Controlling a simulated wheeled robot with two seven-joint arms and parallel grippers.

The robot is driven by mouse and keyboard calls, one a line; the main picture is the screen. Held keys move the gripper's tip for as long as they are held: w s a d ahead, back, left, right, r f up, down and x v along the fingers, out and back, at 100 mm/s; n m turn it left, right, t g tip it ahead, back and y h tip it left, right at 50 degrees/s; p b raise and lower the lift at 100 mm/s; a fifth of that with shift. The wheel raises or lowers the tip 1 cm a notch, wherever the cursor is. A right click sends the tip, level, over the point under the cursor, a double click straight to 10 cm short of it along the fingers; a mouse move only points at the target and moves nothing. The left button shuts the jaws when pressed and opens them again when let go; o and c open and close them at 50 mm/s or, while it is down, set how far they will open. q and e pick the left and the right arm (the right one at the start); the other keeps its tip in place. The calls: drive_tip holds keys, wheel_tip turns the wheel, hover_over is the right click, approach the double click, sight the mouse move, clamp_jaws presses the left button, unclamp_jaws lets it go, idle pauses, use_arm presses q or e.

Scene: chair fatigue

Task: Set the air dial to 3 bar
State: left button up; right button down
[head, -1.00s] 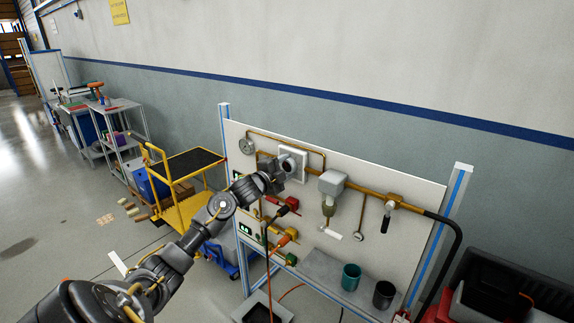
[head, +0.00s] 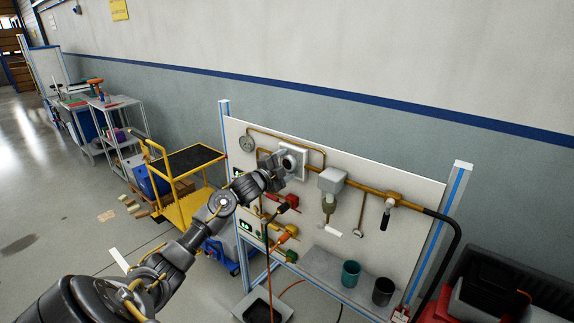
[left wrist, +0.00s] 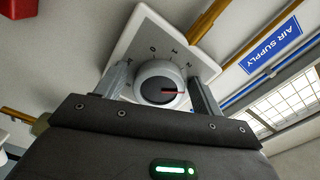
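The air dial (left wrist: 160,88) is a round grey knob with a dark face and a red pointer line, pointing right in the left wrist view. In the head view the dial (head: 289,162) is on the upright panel, partly hidden by my gripper. My left gripper (left wrist: 161,84) is open, with one finger on each side of the knob. I see no clear contact between fingers and knob. My right gripper is not in view.
The panel (head: 400,235) also carries a round gauge (head: 247,144), brass pipes, a grey box fitting (head: 331,180) and red connectors (head: 290,203). A shelf below holds a teal cup (head: 350,275) and a dark cup (head: 383,291). A yellow cart (head: 185,205) stands left of the panel.

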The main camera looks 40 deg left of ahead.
use_arm(q)
drive_tip(key=shift+s, duration=0.1)
drive_tip(key=shift+s+f, duration=0.15)
drive_tip(key=shift+s, duration=0.2)
drive_tip(key=s+b, duration=0.3)
drive_tip(key=s, duration=0.7)
drive_tip(key=shift+d+b, duration=0.15)
drive_tip(key=shift+b, duration=0.2)
